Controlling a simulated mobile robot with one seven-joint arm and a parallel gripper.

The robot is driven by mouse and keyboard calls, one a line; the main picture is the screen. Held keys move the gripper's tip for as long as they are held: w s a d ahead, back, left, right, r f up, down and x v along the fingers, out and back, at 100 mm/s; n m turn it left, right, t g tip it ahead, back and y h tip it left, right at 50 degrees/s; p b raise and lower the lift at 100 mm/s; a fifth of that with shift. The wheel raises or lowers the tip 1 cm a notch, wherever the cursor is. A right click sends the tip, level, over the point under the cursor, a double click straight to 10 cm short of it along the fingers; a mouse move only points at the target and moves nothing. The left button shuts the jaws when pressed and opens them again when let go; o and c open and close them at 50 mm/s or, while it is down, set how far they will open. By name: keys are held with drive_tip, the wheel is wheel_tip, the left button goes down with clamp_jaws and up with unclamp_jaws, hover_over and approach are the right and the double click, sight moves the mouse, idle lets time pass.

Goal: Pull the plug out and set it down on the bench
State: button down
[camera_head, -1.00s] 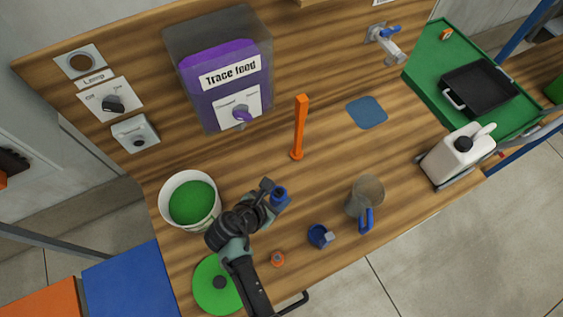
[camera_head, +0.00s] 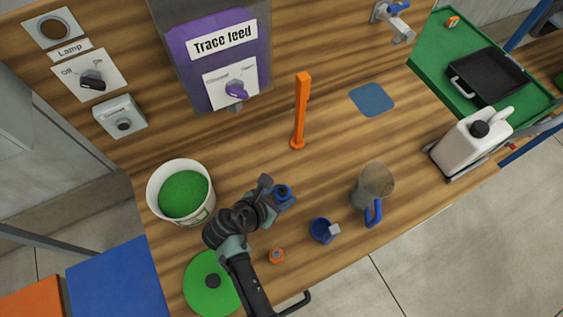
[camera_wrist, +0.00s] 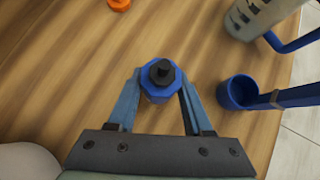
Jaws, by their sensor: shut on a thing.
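My gripper (camera_wrist: 160,88) is shut on a blue piece with a black stub on top (camera_wrist: 160,72), held between both fingers. I take it to be the plug, but cannot be sure. It also shows in the head view (camera_head: 283,191), low over the front middle of the wooden bench (camera_head: 240,160). Its lower end is hidden, so I cannot tell whether it touches the bench or sits in something.
A white bucket of green material (camera_head: 208,202) and a green lid (camera_head: 205,290) are left. Bare bench lies around the blue mat (camera_head: 371,99).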

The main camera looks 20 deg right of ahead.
drive_tip(key=shift+w+f+b, duration=0.1)
drive_tip(key=shift+f+b, duration=0.2)
drive_tip(key=shift+f, duration=0.5)
drive_tip(key=shift+c, duration=1.2)
unclamp_jaws()
drive_tip(key=v, duration=1.3)
